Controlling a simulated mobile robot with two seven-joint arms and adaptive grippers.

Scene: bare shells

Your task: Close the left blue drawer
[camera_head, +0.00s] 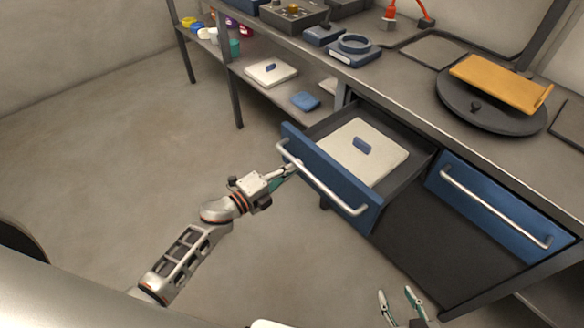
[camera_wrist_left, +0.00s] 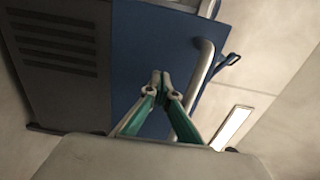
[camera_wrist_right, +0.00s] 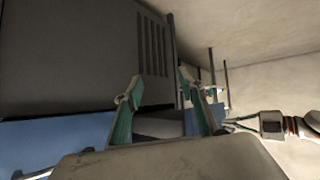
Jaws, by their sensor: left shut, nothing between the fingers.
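The left blue drawer (camera_head: 330,178) is pulled open under the counter. It holds a white square lid (camera_head: 364,150) with a blue knob. Its silver bar handle (camera_head: 322,180) runs across the front. My left gripper (camera_head: 293,168) is shut and empty at the handle's left end, close to the drawer front. In the left wrist view its fingertips (camera_wrist_left: 160,80) are before the blue front (camera_wrist_left: 145,50), beside the handle (camera_wrist_left: 200,75); I cannot tell whether they touch. My right gripper (camera_head: 398,295) is open and empty, low at the bottom edge; it also shows in the right wrist view (camera_wrist_right: 160,85).
The right blue drawer (camera_head: 495,205) is shut. The counter above bears a dark round plate (camera_head: 480,110) with an orange board (camera_head: 500,82). Lower shelves at left hold another white lid (camera_head: 270,72) and a blue piece (camera_head: 305,101). The floor before the drawer is clear.

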